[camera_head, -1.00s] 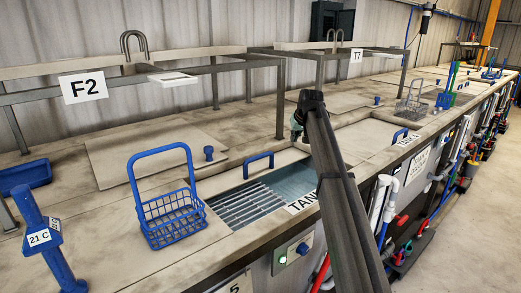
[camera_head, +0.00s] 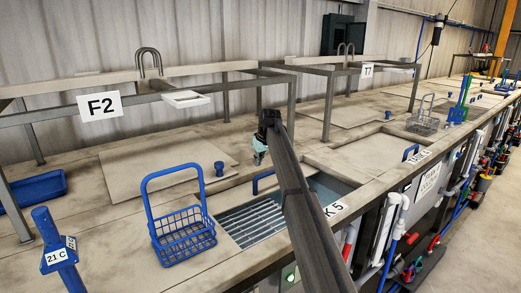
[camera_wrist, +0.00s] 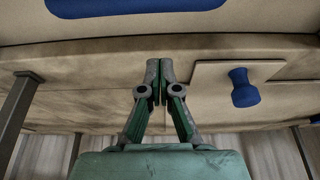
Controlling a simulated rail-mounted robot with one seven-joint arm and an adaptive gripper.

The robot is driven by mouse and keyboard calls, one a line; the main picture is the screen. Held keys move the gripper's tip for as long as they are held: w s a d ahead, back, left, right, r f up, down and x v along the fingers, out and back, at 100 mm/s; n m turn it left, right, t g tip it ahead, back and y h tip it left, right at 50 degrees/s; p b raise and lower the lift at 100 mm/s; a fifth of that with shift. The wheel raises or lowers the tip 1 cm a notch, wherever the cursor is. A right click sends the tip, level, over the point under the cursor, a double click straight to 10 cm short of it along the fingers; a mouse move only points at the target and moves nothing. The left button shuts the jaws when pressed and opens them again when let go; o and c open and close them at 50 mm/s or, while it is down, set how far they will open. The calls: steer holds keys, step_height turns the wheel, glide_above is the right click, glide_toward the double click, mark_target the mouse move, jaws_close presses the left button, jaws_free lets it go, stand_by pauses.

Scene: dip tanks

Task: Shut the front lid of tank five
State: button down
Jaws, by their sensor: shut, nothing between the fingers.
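Tank five, marked by a partly hidden label ending "K 5" (camera_head: 335,208), has an uncovered opening showing a metal grating (camera_head: 255,222) and water. Its front lid, with a blue bar handle (camera_head: 263,181), lies at the rear edge of the opening, partly hidden by my arm. My gripper (camera_head: 259,158) is above the deck just behind this handle, shut and empty. In the wrist view, the closed green fingers (camera_wrist: 160,84) are apart from the blue handle (camera_wrist: 120,7) at the top. Contact with the lid cannot be seen.
A blue wire basket (camera_head: 185,228) stands left of the opening. A rear lid with a blue knob (camera_head: 219,168) lies behind it; the knob also shows in the wrist view (camera_wrist: 243,88). A metal frame (camera_head: 290,66) rises behind. A blue post (camera_head: 58,250) stands at left.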

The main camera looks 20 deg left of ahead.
steer(key=s+d+f+p, duration=0.2)
steer(key=d, duration=0.1)
steer(key=shift+a, duration=0.1)
stand_by(0.4)
steer(key=s+d+b, duration=0.1)
steer(key=s+d, duration=0.6)
steer(key=d, duration=0.3)
steer(key=s+d, duration=0.7)
steer(key=d, duration=0.4)
steer(key=shift+s+d+f+b, duration=0.15)
steer(key=shift+s+b, duration=0.1)
steer(key=shift+b, duration=0.1)
